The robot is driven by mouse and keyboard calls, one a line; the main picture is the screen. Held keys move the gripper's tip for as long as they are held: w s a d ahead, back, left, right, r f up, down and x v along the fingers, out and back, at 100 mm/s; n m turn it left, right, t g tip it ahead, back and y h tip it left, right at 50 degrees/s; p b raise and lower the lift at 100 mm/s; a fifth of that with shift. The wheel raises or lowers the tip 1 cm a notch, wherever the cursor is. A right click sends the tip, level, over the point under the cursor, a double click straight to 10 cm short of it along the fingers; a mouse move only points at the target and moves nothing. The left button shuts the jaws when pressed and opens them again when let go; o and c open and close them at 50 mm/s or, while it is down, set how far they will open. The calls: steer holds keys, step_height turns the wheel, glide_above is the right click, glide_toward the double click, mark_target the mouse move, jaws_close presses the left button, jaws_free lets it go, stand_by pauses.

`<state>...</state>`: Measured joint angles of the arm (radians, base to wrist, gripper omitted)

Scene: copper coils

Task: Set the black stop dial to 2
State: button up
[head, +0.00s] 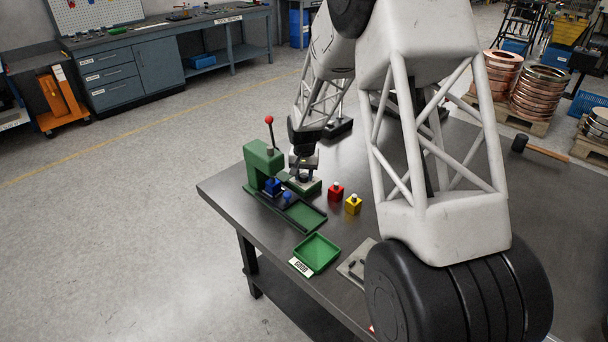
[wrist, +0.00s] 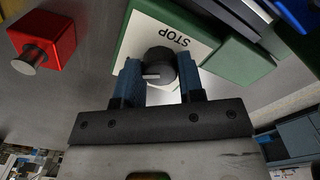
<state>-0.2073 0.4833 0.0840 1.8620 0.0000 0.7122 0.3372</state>
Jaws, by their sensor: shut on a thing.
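The black stop dial (wrist: 160,60) sits on a white plate (wrist: 165,32) marked STOP, on a green base. It has a white pointer line, which points left in the wrist view. My gripper (wrist: 159,76) is shut on the dial, with one blue finger on each side of it. The scale numbers cannot be seen, so I cannot tell which setting the pointer is at. In the head view my gripper (head: 304,168) is over the stop base (head: 308,189), and the dial is mostly hidden there.
A green press (head: 262,160) with a red-knobbed lever stands just left of my gripper, with blue pieces by its channel. A red block (head: 335,193) and a yellow block (head: 353,206) stand to the right. A green tray (head: 317,252) lies near the table's front edge.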

steer(key=shift+n, duration=0.3)
steer(key=n, duration=1.1)
steer(key=shift+n, duration=0.3)
steer(key=n, duration=0.3)
steer(key=shift+n, duration=0.4)
steer(key=o, duration=0.9)
steer(key=shift+r, duration=0.15)
